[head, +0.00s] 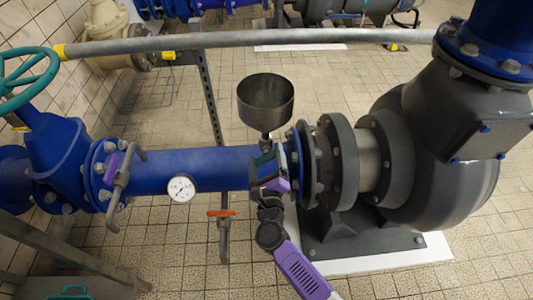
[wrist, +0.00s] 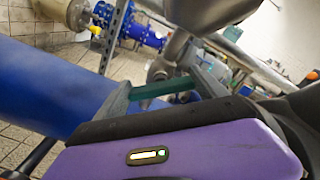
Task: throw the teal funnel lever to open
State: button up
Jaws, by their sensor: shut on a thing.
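The grey metal funnel (head: 265,103) stands above the blue pipe (head: 205,168) in the head view, its stem running down to a small valve. In the wrist view the funnel's underside (wrist: 205,12) is at the top. The teal funnel lever (wrist: 166,87) shows as a short bar between the fingers of my gripper (wrist: 163,84). My gripper (head: 266,170) is shut on the lever, at the pipe below the funnel. In the head view the gripper hides most of the lever. Its exact angle is hard to tell.
A pressure gauge (head: 181,188) and an orange-handled tap (head: 222,213) are left of my gripper. A dark flanged pump (head: 430,150) stands close on the right. A grey rail (head: 250,40) runs behind the funnel. A teal handwheel (head: 28,80) is far left.

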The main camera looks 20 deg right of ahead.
jog(key=n+p, duration=0.2)
jog(key=n, duration=0.3)
jog(key=shift+a+n+p, duration=0.1)
jog(key=shift+n+p, duration=0.2)
jog(key=shift+p, duration=0.1)
jog(key=shift+f+n+p, duration=0.2)
jog(key=shift+n+p, duration=0.7)
jog(key=shift+n, duration=1.4)
jog(key=o, duration=1.3)
jog(key=p+v, duration=0.1)
jog(key=v, duration=0.7)
jog(key=shift+w, duration=0.1)
